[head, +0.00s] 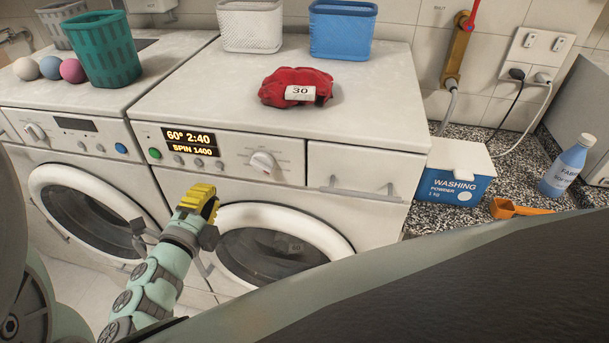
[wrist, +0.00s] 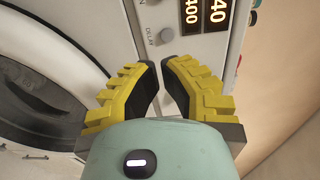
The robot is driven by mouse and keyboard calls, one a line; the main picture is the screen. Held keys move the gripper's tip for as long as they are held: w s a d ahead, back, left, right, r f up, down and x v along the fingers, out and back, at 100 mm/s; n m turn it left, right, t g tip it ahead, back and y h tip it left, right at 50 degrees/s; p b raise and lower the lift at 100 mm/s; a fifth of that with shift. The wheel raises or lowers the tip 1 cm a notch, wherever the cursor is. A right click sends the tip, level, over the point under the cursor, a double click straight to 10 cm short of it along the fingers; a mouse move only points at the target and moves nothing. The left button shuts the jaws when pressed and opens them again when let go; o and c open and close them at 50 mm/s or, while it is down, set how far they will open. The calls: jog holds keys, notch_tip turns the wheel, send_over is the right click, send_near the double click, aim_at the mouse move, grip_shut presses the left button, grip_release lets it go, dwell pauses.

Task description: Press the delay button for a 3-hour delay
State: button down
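The washing machine with the lit display (head: 190,141) stands in the middle of the head view. The display reads 60° 2:40 and SPIN 1400. A row of small grey buttons runs below it. In the wrist view the round grey delay button (wrist: 166,35) has the word DELAY beside it. My gripper (head: 210,206) has yellow fingers and is in front of the machine, below the display and above the round door. In the wrist view its fingertips (wrist: 160,65) are close together with nothing between them. They point towards the delay button and appear apart from it.
A green button (head: 155,154) is left of the display and a dial (head: 262,161) is right of it. A second machine (head: 50,130) stands at left. A red cloth (head: 296,85) tagged 30 and baskets lie on top. A washing powder box (head: 455,185) is at right.

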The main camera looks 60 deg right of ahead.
jog(key=v, duration=0.6)
jog(key=shift+a+b, duration=0.3)
jog(key=shift+a, duration=0.05)
dwell(0.6)
